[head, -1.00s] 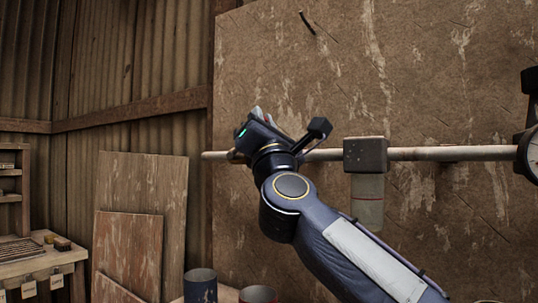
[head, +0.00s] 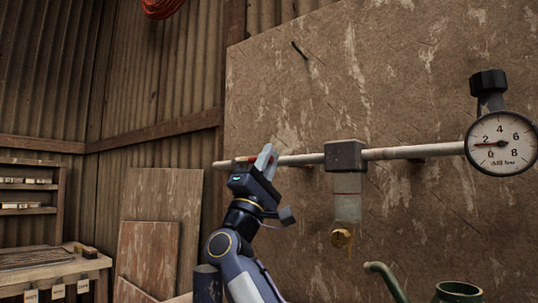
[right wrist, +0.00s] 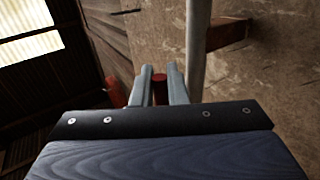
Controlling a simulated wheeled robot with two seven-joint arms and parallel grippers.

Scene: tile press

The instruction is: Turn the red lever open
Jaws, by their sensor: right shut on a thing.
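The red lever shows only in part. In the head view a reddish piece (head: 243,159) lies by the left end of the pale pipe (head: 300,160), beside my gripper. In the right wrist view a red round bar (right wrist: 160,88) sits between the two grey fingers. My right gripper (head: 268,156) points up at the pipe from below, its fingers shut on the red lever; it also shows in the right wrist view (right wrist: 159,72). The fingers hide much of the lever. My left gripper is in neither view.
A pressure gauge (head: 502,144) with a dark knob is on the pipe at the right. A dark block (head: 345,156) with a clear bowl (head: 347,195) hangs mid-pipe. The board (head: 420,80) stands close behind. A green vessel (head: 458,292) is at lower right.

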